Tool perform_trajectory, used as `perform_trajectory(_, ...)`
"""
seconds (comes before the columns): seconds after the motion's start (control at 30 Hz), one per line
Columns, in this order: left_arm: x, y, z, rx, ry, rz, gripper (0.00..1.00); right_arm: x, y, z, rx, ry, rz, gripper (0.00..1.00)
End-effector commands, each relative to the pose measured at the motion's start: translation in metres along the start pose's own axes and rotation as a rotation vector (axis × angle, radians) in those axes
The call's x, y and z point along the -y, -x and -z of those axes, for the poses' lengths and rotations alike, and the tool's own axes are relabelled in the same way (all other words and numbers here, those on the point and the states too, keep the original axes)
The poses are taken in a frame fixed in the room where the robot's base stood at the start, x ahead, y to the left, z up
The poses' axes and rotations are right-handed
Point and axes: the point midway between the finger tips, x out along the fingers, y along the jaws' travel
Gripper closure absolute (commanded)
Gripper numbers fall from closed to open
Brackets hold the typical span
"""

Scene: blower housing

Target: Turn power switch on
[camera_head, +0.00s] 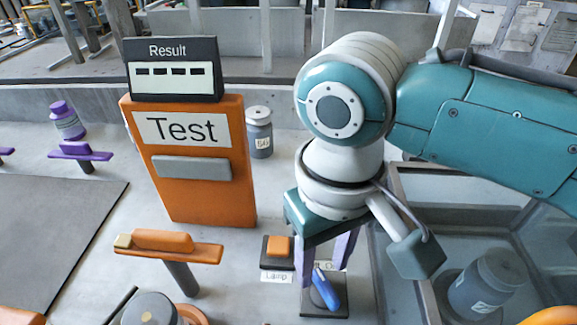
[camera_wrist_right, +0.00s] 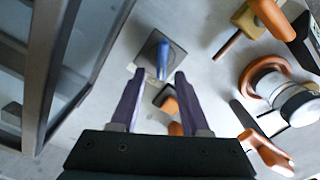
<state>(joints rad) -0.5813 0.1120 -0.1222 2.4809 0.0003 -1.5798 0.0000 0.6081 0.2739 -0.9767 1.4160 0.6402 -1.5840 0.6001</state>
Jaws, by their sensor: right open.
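The power switch (camera_head: 327,290) is a blue lever on a dark square base, on the grey table at the lower middle of the head view. A partly hidden label ending in "On" lies behind it. In the right wrist view the blue lever (camera_wrist_right: 163,60) shows just beyond the fingertips. My right gripper (camera_head: 322,272) points down with its purple fingers apart, above and around the lever's area. It is open and empty (camera_wrist_right: 160,76); I cannot tell whether a finger touches the lever. My left gripper is not in view.
An orange lamp button (camera_head: 278,246) on a black base is close left of the switch. An orange Test panel (camera_head: 190,190) with a Result display (camera_head: 172,70) stands behind. A glass-walled box (camera_head: 400,225) is at right. An orange part on a stand (camera_head: 165,245) is at left.

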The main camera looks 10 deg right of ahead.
Motion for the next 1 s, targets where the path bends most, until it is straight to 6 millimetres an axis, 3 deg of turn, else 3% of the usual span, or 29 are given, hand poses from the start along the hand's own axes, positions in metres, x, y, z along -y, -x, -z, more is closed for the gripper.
perform_trajectory(0.13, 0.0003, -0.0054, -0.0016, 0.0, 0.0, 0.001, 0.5, 0.0002, -0.0147, -0.0002, 0.0, 0.002, -0.001, 0.54)
perform_trajectory(0.43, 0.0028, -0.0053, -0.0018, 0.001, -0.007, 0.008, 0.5, 0.0003, -0.0167, -0.0001, -0.001, 0.002, 0.0, 0.54)
perform_trajectory(0.83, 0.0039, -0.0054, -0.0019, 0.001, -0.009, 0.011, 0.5, 0.0001, -0.0165, -0.0001, -0.001, 0.002, 0.0, 0.98)
perform_trajectory(1.0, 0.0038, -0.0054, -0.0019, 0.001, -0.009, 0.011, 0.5, 0.0001, -0.0165, -0.0001, -0.001, 0.002, 0.0, 1.0)
